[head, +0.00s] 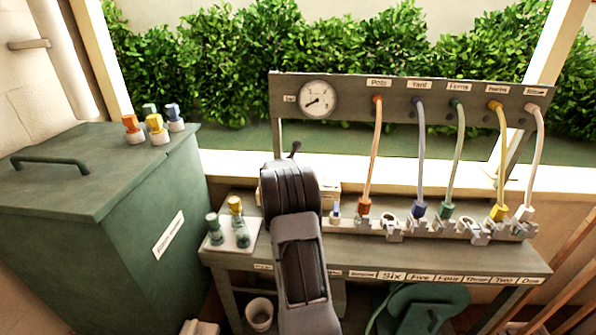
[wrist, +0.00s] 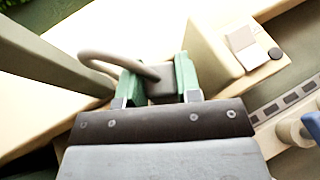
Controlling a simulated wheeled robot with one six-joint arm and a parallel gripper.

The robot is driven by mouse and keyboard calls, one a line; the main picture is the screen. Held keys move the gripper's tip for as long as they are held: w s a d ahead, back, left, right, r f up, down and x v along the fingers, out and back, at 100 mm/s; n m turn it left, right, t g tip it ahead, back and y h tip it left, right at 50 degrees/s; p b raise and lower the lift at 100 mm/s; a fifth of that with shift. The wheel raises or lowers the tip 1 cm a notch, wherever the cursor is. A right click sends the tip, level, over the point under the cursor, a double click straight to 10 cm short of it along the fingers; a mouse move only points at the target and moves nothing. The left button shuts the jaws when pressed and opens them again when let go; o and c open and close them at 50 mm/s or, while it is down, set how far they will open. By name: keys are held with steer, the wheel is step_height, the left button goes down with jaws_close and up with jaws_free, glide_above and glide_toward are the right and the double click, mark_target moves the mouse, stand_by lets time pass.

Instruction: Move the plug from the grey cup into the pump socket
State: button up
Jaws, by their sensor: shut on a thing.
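My gripper (wrist: 157,82) is shut on a grey plug (wrist: 163,86) in the wrist view. Its green fingers are on both sides of the plug, and a grey cord (wrist: 105,56) loops off it to the left. In the head view my arm hides the gripper and most of the plug; only a dark cord end shows above the arm. A cream box (wrist: 212,40), perhaps the pump, stands just right of the plug; whether they touch is unclear. Its edge also shows in the head view (head: 329,188). I cannot make out the socket or tell which holder is the grey cup.
Hoses with orange (head: 364,206), blue (head: 418,210), green (head: 446,210), yellow (head: 498,213) and white (head: 524,213) ends hang from the gauge panel (head: 350,92) to grey holders along the bench. A white tray (head: 246,240) with bottles is left of my arm. A green bin (head: 100,190) stands left.

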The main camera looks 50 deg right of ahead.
steer(key=shift+f+b, duration=0.5)
steer(key=shift+f, duration=0.1)
steer(key=o, duration=0.6)
steer(key=shift+r, duration=0.1)
steer(key=shift+a, duration=0.1)
steer(key=shift+v, duration=5.4)
